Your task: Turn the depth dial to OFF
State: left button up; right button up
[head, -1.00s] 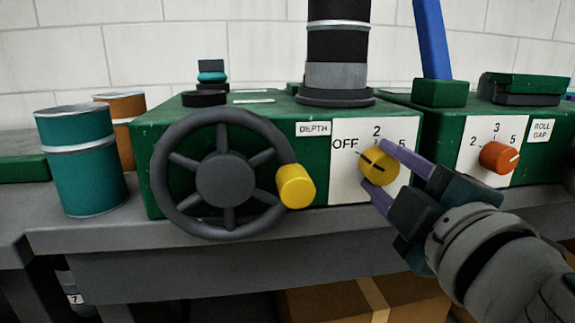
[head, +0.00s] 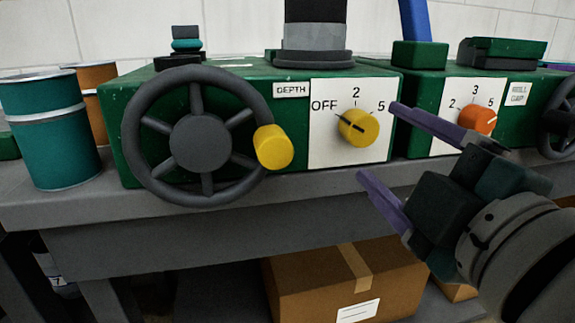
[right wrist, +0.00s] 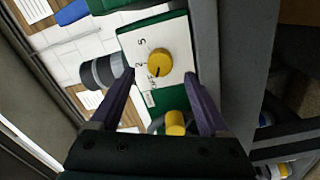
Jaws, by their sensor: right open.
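The yellow depth dial (head: 358,127) sits on a white scale plate (head: 322,147) marked OFF, 2 and 5, under a DEPTH label (head: 291,90). Its dark pointer line aims up and left, at the OFF mark. In the right wrist view the dial (right wrist: 159,62) shows between the fingers, its dark mark towards the OFF lettering. My right gripper (head: 379,141) is open and empty, in front of the dial and to its right, its purple fingers apart from it. My left gripper is not in view.
A dark handwheel (head: 200,142) with a yellow knob (head: 273,147) stands left of the dial. An orange roll gap dial (head: 478,121) is on the green box to the right. Teal (head: 52,130) and orange cans stand at left. A cardboard box (head: 340,285) lies below the bench.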

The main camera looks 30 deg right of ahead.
jog(key=b+v, duration=0.1)
jog(key=v, duration=0.3)
jog(key=shift+s+a, duration=0.1)
jog(key=shift+s, duration=0.15)
